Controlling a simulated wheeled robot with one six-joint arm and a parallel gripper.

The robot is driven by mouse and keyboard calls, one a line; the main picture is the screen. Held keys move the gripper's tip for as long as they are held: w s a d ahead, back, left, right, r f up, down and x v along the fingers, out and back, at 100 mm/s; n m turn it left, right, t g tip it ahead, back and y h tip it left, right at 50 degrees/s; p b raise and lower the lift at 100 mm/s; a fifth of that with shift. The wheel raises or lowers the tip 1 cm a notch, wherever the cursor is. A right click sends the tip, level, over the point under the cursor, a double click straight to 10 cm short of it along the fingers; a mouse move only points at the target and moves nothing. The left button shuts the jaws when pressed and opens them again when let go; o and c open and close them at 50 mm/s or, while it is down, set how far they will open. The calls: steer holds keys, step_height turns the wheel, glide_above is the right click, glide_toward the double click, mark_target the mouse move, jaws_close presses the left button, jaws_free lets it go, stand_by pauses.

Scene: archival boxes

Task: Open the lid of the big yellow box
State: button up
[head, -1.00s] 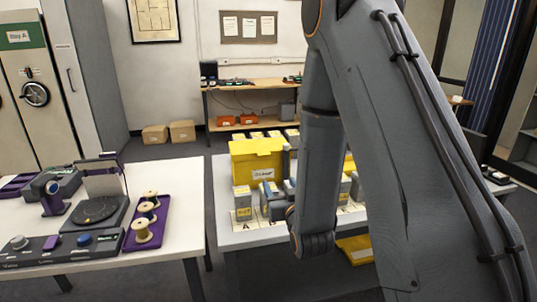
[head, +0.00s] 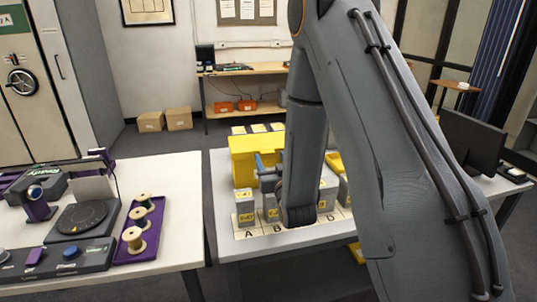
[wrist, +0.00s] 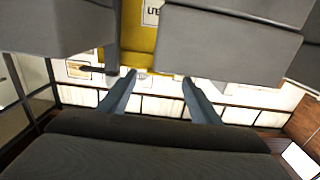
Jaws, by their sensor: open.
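The big yellow box (head: 243,168) stands on the right-hand table, behind a row of small grey boxes. Its lid (head: 256,146) looks shut. In the wrist view, the yellow box (wrist: 137,38) fills the top middle, with part of a white label (wrist: 152,12) showing. My gripper (wrist: 158,78) is open, its two blue-grey fingers apart with nothing seen between them. In the head view, a bluish finger part shows at the box's front right. My arm hides the rest of the gripper and the box's right side. I cannot tell whether the fingers touch the box.
Small grey boxes with yellow labels (head: 245,207) stand close in front, on a lettered strip (head: 250,231). More labelled boxes sit behind the yellow box. A left table holds a purple tray with spools (head: 140,228) and a turntable device (head: 82,218). A monitor (head: 472,145) stands at right.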

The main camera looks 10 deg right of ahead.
mark_target(263, 146)
steer(key=shift+w, duration=1.35)
